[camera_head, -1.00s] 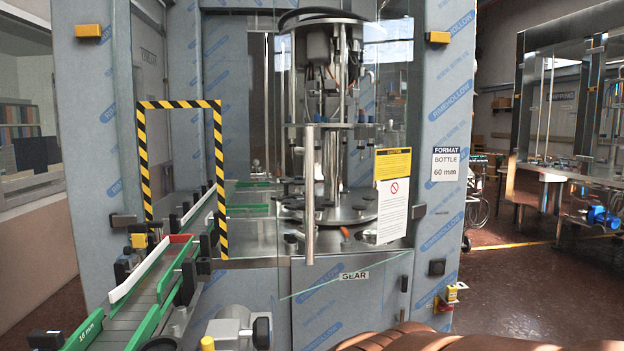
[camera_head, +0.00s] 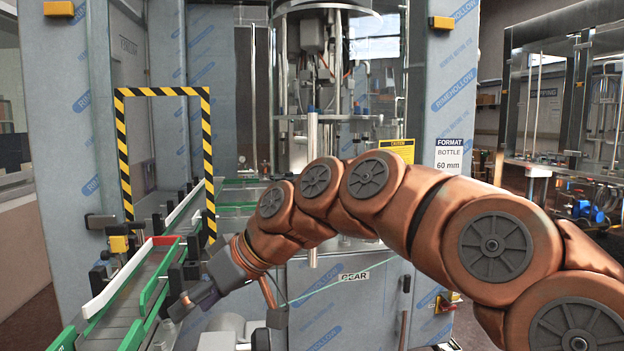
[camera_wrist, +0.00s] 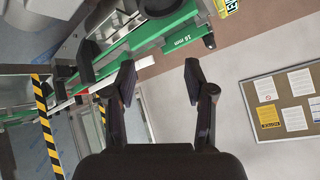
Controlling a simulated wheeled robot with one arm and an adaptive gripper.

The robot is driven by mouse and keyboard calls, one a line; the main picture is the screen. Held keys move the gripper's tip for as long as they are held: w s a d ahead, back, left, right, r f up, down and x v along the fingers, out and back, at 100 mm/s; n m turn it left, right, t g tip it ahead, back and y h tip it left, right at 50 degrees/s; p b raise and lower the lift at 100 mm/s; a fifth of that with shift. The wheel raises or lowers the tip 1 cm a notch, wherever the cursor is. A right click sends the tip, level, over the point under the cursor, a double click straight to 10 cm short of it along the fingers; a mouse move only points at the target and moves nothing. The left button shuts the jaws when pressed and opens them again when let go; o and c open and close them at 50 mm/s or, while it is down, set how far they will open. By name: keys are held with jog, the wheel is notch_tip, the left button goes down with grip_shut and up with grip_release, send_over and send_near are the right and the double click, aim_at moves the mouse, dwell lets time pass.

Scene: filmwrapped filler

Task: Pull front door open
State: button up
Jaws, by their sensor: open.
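The front door is a clear glass panel on the filling machine, with a yellow caution label (camera_head: 398,150) near its right side. Its bottom edge runs at a slant across the machine front; I cannot tell how far it stands open. A vertical metal bar handle (camera_head: 312,135) is on the door, partly hidden by my arm. My gripper (camera_head: 182,303) is low and left of the handle, in front of the conveyor, apart from the door. In the wrist view my gripper (camera_wrist: 159,82) has its two fingers spread with nothing between them. The handle is not seen there.
A conveyor (camera_head: 135,290) with green rails runs out at the left, under a yellow-black striped frame (camera_head: 208,150). A grey machine post (camera_head: 445,100) stands right of the door. A notice board (camera_wrist: 285,105) hangs on a wall in the wrist view.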

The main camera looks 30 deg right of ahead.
jog(key=w+d+r+t+y+b, duration=0.15)
jog(key=w+d+r+t, duration=0.45)
jog(key=w+d+r, duration=0.65)
jog(key=d+r+m+t+h+b, duration=0.1)
jog(key=d+t+h, duration=0.15)
jog(key=d, duration=0.95)
jog(key=d+r+m+t+h, duration=0.1)
jog(key=d+t, duration=0.2)
jog(key=d, duration=0.9)
jog(key=p+x, duration=0.2)
jog(key=x, duration=0.5)
jog(key=shift+w+a+f, duration=0.15)
jog(key=shift+w+a, duration=0.2)
jog(key=shift+c, duration=0.2)
grip_shut()
